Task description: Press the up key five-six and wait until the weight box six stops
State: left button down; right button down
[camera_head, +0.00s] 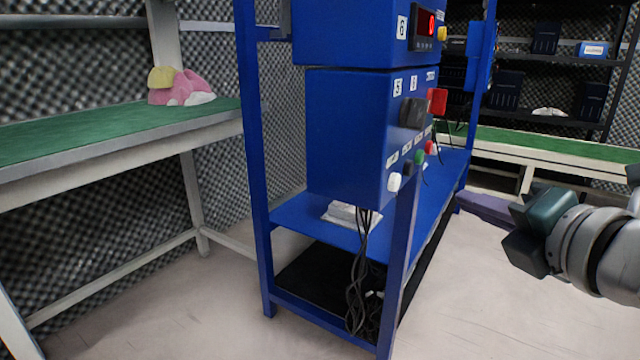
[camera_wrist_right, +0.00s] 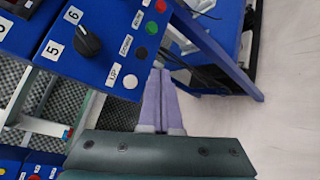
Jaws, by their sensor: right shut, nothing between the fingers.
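The up key is the white round button (camera_wrist_right: 130,81) beside the "UP" label on the blue control box. In the head view, the white button (camera_head: 394,182) is lowest in a row of buttons. My right gripper (camera_head: 466,199) is shut and empty, its purple fingers pointing toward the box from the right. In the right wrist view, the closed fingertips (camera_wrist_right: 158,68) show to the right of the white button, apparently apart from it. A black selector knob (camera_wrist_right: 87,40) sits beside labels 5 and 6. Weight box six cannot be made out. My left gripper is out of view.
Dark, green and red buttons follow along the same panel. The box hangs in a blue metal frame (camera_head: 252,150) with loose cables (camera_head: 362,275) below. A green-topped table (camera_head: 110,135) stands left. The floor to the right is clear.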

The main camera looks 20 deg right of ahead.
aim_at(394, 182)
jog(key=w+a+b, duration=0.1)
jog(key=w+a, duration=0.3)
jog(key=shift+w, duration=0.35)
dwell(0.8)
dwell(0.8)
dwell(0.3)
jog(key=shift+w+a, duration=0.3)
dwell(0.3)
